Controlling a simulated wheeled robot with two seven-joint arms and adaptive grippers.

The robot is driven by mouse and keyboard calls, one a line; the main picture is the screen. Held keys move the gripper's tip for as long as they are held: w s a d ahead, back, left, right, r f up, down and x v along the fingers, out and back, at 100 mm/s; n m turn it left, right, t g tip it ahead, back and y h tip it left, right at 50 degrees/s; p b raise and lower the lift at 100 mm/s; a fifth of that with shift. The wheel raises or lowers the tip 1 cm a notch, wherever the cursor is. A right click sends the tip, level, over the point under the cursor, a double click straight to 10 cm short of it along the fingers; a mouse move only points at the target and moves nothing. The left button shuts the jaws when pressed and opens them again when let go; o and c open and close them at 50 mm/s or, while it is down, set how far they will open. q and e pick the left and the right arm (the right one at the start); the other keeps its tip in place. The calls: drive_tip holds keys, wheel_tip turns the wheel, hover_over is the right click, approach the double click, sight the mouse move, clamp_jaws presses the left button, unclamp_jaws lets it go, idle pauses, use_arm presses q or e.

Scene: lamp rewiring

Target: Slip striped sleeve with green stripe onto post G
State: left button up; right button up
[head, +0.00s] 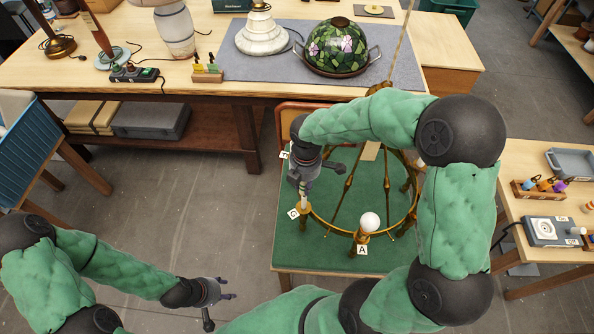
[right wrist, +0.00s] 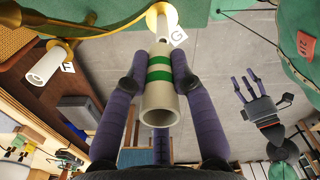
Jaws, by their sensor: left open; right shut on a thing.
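My right gripper (head: 304,190) is shut on a pale sleeve with green stripes (right wrist: 159,84), which sits between its fingers in the right wrist view. The sleeve's open near end faces that camera. Its far end is at the tip of post G (right wrist: 164,22), a white post in a brass cup, roughly in line with it. I cannot tell whether the tip is inside the sleeve. The tag G (head: 293,213) marks this spot on the brass ring (head: 336,229) in the head view. My left gripper (head: 222,298) is open and empty, low over the floor, away from the ring.
Another white post (right wrist: 45,68) with a tag stands on the ring. A white bulb (head: 370,222) stands at tag A. The ring is over a green-topped table (head: 290,258). A workbench (head: 200,92) with lamps is behind; a side table with a tray (head: 570,163) is at right.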

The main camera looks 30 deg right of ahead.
sight(304, 201)
drive_tip(key=shift+f, duration=0.1)
drive_tip(key=shift+s+f+b, duration=0.15)
drive_tip(key=shift+s+b, duration=0.2)
drive_tip(key=shift+w+f+b, duration=0.2)
drive_tip(key=shift+f+b, duration=0.5)
drive_tip(key=shift+f, duration=0.2)
drive_tip(key=shift+s+f+b, duration=0.1)
drive_tip(key=shift+f+b, duration=0.65)
drive_tip(key=shift+f, duration=0.05)
wheel_tip(304, 201, down, 4)
drive_tip(key=b, duration=0.3)
drive_tip(key=shift+f+b, duration=0.6)
drive_tip(key=shift+f, duration=0.15)
drive_tip(key=shift+f, duration=0.15)
